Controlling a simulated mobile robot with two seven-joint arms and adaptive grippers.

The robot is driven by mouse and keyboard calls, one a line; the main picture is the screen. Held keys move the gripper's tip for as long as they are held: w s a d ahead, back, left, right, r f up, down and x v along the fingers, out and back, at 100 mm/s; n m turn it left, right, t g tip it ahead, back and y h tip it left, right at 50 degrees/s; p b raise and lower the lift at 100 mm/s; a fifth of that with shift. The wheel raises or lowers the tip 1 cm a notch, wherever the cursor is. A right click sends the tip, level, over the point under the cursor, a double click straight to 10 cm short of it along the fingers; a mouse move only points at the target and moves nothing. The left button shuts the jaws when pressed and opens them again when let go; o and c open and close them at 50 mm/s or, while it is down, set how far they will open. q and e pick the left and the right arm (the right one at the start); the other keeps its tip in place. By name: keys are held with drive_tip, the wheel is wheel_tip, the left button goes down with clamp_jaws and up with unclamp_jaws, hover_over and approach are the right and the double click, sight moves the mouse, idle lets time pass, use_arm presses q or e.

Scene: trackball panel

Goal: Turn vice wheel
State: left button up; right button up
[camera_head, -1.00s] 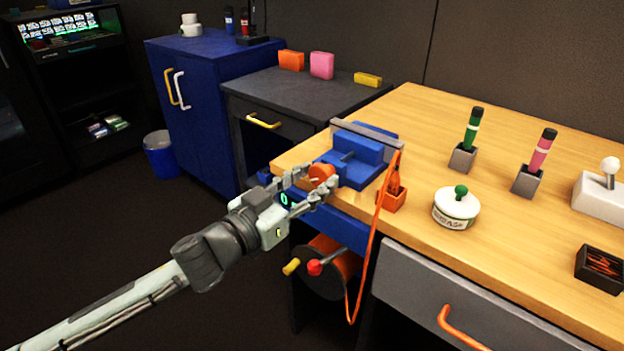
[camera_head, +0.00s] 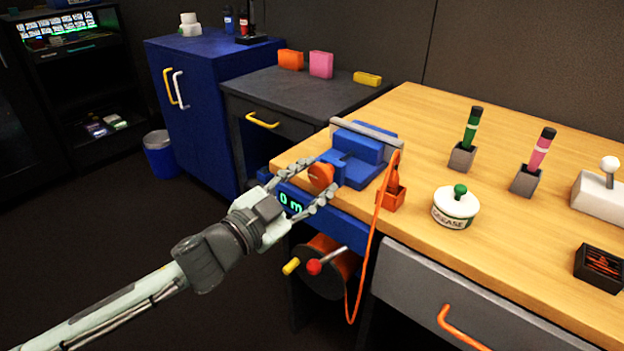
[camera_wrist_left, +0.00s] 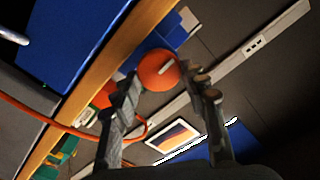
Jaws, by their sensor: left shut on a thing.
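The blue vice (camera_head: 358,157) is on the front left corner of the wooden bench. Its round orange wheel (camera_head: 321,175) faces my left arm. My left gripper (camera_head: 320,180) has one finger on each side of the wheel and is shut on it. In the left wrist view, the orange wheel (camera_wrist_left: 157,69) shows a pale mark and lies between the fingertips (camera_wrist_left: 160,80). My right gripper is in neither view.
An orange cable (camera_head: 372,245) hangs from beside the vice past the bench front. A reel with a red knob (camera_head: 314,267) is below. A blue panel with a lit display (camera_head: 291,203) is under the bench edge. A grease tin (camera_head: 456,206) stands to the right.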

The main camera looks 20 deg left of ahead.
use_arm(q)
drive_tip(key=m, duration=0.6)
drive_tip(key=shift+d+f+m, duration=0.1)
drive_tip(key=shift+m, duration=0.2)
drive_tip(key=m, duration=0.5)
drive_tip(key=shift+f+m, duration=0.15)
drive_tip(key=shift+m, duration=0.25)
drive_tip(key=o, duration=1.2)
drive_tip(key=shift+c, duration=0.2)
drive_tip(key=shift+s, duration=0.1)
drive_tip(key=v, duration=1.2)
